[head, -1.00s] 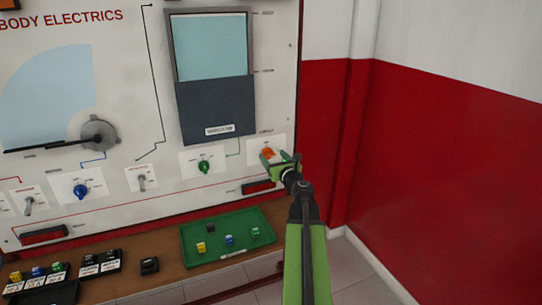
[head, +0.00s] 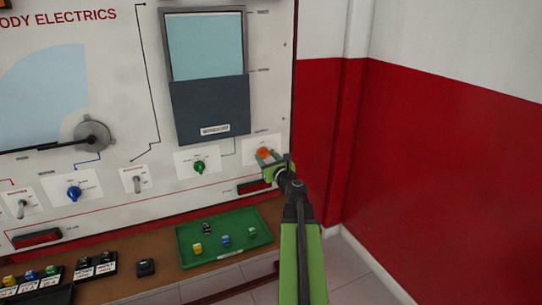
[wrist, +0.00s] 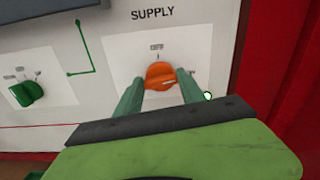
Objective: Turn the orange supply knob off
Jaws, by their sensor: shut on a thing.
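The orange supply knob (head: 264,152) sits on a white plate at the lower right of the panel. In the wrist view the knob (wrist: 160,75) is under the word SUPPLY, with an OFF label above it. A pale line on the knob runs to the right, not up at OFF. My gripper (head: 266,161) is at the knob. In the wrist view its two green fingers (wrist: 157,88) stand on either side of the knob and are shut on it. The knob's lower part is partly hidden by my gripper.
A green knob (head: 199,167) is on the plate to the left. A red-framed dark strip (head: 254,187) is just below the supply plate. A green tray (head: 195,261) with small coloured blocks lies on the shelf below. A red and white wall (head: 440,150) stands to the right.

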